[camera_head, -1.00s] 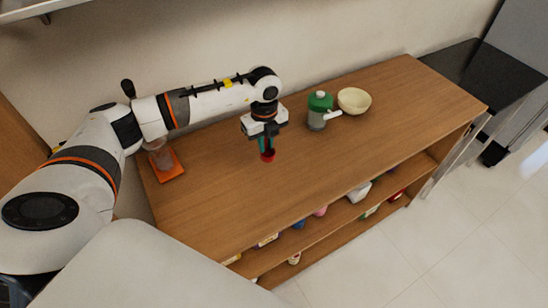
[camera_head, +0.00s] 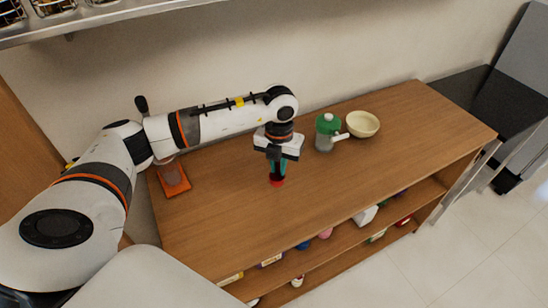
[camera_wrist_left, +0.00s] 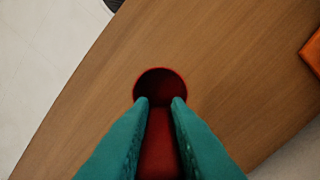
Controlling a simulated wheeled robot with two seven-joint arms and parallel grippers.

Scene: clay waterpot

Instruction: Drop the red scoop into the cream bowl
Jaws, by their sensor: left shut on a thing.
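The red scoop (camera_head: 277,182) is held in my left gripper (camera_head: 278,168), above the wooden counter. In the left wrist view the scoop's round cup (camera_wrist_left: 160,84) shows beyond the teal fingertips (camera_wrist_left: 160,101), which are closed on its red handle. The cream bowl (camera_head: 362,125) stands upright at the back of the counter, to the right of the gripper and apart from it. The bowl looks empty. My right gripper is not in view.
A green and grey pot with a white spout (camera_head: 326,132) stands between the gripper and the bowl. An orange tray (camera_head: 174,183) with a clear vessel (camera_head: 170,170) is at the left. The counter's front half (camera_head: 300,215) is clear. A metal shelf (camera_head: 100,22) hangs at upper left.

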